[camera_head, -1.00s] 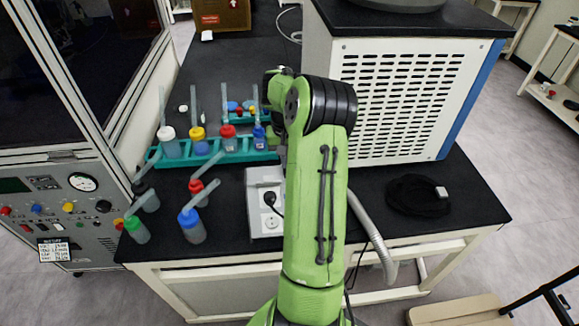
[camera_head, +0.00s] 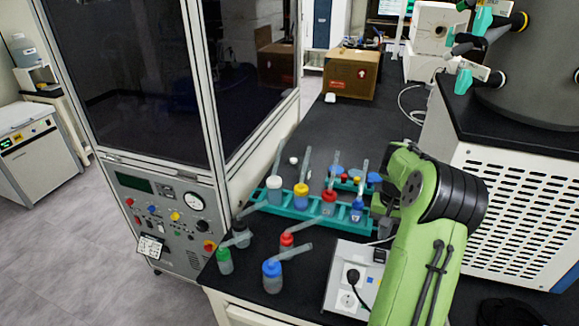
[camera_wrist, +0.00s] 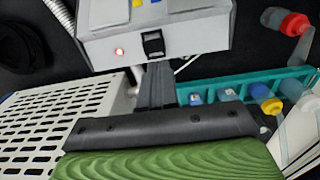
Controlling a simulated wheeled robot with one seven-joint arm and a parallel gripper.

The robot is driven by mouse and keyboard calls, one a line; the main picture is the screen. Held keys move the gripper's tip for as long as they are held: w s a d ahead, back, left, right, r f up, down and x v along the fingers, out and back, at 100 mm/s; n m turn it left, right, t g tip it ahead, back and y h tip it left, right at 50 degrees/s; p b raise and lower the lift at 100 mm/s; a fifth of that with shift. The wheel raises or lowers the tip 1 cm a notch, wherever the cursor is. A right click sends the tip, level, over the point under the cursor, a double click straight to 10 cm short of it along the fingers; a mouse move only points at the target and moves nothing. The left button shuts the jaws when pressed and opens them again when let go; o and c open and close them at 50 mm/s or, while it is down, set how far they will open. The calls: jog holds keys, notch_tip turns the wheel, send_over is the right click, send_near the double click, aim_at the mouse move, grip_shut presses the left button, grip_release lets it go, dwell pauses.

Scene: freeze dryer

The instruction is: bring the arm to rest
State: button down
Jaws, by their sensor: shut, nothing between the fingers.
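My green arm (camera_head: 425,240) rises from the lower right of the head view and bends over the black bench. My gripper (camera_wrist: 158,72) shows in the wrist view with its dark fingers together and nothing between them. Its tips lie in the picture over the edge of a white power box (camera_wrist: 150,40) with a red light and a black switch. I cannot tell whether they touch it. In the head view the arm's elbow and links hide most of the gripper. The power box also shows there (camera_head: 340,290), left of my arm.
A teal rack (camera_head: 300,212) with several capped wash bottles stands left of my arm. A blue-capped bottle (camera_head: 272,278) and others stand loose in front of it. A white vented machine (camera_head: 520,215) is to the right, a glass-fronted cabinet (camera_head: 165,215) to the left. A cardboard box (camera_head: 350,75) stands behind.

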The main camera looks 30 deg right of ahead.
jog(key=w+a+r+n+t+h, duration=0.1)
jog(key=a+r+n, duration=0.2)
jog(key=a+r, duration=0.5)
jog(key=a+r+n+t+h, duration=0.15)
jog(key=a+r, duration=0.35)
jog(key=a, duration=0.6)
jog(key=s+a+r+n+t+y, duration=0.1)
jog(key=s+a+n, duration=0.4)
jog(key=s+a, duration=0.8)
jog(key=a+t+y, duration=0.1)
jog(key=a+t, duration=0.1)
jog(key=shift+s+a+r, duration=0.25)
jog(key=shift+a+r, duration=0.1)
jog(key=shift+a, duration=0.05)
jog(key=shift+y, duration=0.25)
